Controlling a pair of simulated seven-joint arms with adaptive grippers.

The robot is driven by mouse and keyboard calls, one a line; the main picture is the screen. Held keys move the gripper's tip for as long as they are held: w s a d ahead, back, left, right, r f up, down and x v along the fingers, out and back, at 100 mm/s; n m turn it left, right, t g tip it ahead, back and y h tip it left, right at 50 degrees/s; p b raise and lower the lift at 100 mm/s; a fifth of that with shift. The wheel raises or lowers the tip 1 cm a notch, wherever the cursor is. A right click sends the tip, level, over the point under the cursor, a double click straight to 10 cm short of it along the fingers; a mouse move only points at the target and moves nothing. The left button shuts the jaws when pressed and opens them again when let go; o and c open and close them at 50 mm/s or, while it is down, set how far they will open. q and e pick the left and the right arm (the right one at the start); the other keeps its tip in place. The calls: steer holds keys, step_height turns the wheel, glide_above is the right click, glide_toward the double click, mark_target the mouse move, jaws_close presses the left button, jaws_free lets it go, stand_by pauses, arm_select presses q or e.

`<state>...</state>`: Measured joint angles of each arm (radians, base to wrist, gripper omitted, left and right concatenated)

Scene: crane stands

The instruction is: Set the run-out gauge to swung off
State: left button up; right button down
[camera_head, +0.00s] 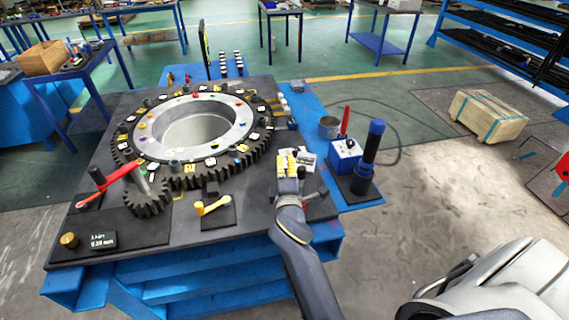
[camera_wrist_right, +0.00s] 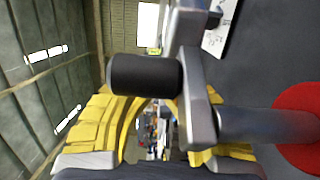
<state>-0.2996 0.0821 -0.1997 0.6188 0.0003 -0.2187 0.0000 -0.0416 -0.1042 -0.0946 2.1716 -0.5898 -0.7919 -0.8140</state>
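No part is clearly labelled as the run-out gauge. A dark readout block (camera_head: 103,240) with small digits sits at the bench's front left, beside a brass knob (camera_head: 69,240). A yellow lever (camera_head: 211,207) stands on a dark plate in front of the big toothed ring (camera_head: 195,132). My right gripper (camera_head: 290,168) is over the bench's right part. In the wrist view its yellow-padded fingers (camera_wrist_right: 155,130) stand apart. A black handle (camera_wrist_right: 145,75) on a grey crank arm is close in front of them, and I see no clear grip on it. My left gripper is not in view.
A small pinion (camera_head: 147,197) with a red-handled bar stands at the left. At the right are a blue box (camera_head: 345,155) with a red lever and a dark post (camera_head: 369,155) with a blue cap. A red disc (camera_wrist_right: 300,128) is close to the gripper.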

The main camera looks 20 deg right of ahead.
step_height(320, 180, up, 10)
stand_by(0.6)
stand_by(0.4)
